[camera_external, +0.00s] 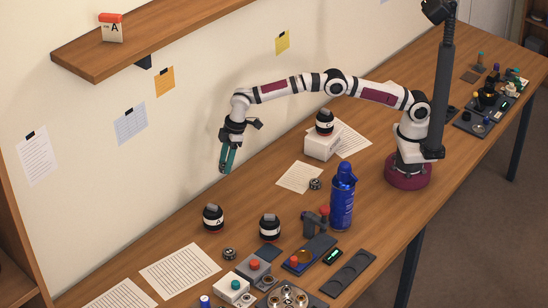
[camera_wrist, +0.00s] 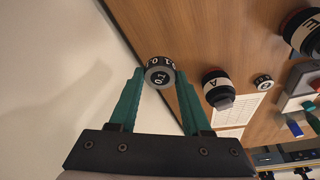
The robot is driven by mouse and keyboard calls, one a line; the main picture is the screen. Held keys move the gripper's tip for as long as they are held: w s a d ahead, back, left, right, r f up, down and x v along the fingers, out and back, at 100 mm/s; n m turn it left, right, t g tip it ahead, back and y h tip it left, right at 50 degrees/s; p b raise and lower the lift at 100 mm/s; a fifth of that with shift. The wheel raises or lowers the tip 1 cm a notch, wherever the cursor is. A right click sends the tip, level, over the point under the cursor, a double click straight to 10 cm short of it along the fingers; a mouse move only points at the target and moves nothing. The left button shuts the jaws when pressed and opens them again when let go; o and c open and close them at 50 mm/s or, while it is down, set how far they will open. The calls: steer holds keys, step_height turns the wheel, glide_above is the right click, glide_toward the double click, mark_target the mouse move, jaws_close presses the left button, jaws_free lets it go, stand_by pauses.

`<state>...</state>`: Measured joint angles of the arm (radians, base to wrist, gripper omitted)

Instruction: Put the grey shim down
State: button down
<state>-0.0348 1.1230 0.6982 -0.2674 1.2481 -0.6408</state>
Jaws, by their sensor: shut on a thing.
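My gripper (camera_wrist: 160,74) has two teal fingers, with a small grey shim (camera_wrist: 158,77) marked 0.1 between their tips. The shim has a dark rim with white figures and a lighter grey face. In the outside view my gripper (camera_external: 226,168) points down near the wall, above the back part of the table; the shim cannot be made out there. A second small disc (camera_wrist: 263,82) lies on the wood in the wrist view. In the outside view similar discs lie by the small paper (camera_external: 315,183) and near the large sheet (camera_external: 229,254).
A blue spray can (camera_external: 342,205) stands near the front edge. Trays and parts crowd the near end. Bare wood lies below my gripper.

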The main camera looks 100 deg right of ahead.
mark_target(224, 195)
steer(key=x, duration=0.3)
steer(key=s+x, duration=0.1)
steer(key=x, duration=0.2)
steer(key=s+x, duration=0.1)
steer(key=x, duration=0.2)
steer(key=shift+d+f, duration=0.25)
steer(key=shift+f, duration=0.35)
steer(key=shift+c, duration=1.8)
jaws_free()
steer(key=shift+f, duration=0.1)
steer(key=s+d+r+m, duration=0.1)
steer(key=s+r, duration=0.5)
steer(key=r, duration=0.4)
steer(key=s+r+m, duration=0.1)
steer(key=s+r, duration=0.4)
steer(key=r, duration=0.5)
steer(key=s+r+m+g, duration=0.1)
steer(key=s+r+m, duration=0.15)
steer(key=s, duration=0.55)
steer(key=s+r+m+g, duration=0.1)
steer(key=s+r, duration=0.2)
steer(key=s, duration=0.5)
steer(key=s+f+m, duration=0.1)
steer(key=s+f, duration=0.1)
steer(key=s, duration=0.9)
steer(key=s+f+m+g+y, duration=0.1)
steer(key=s+f+m, duration=0.1)
steer(key=s, duration=0.9)
steer(key=shift+a, duration=0.35)
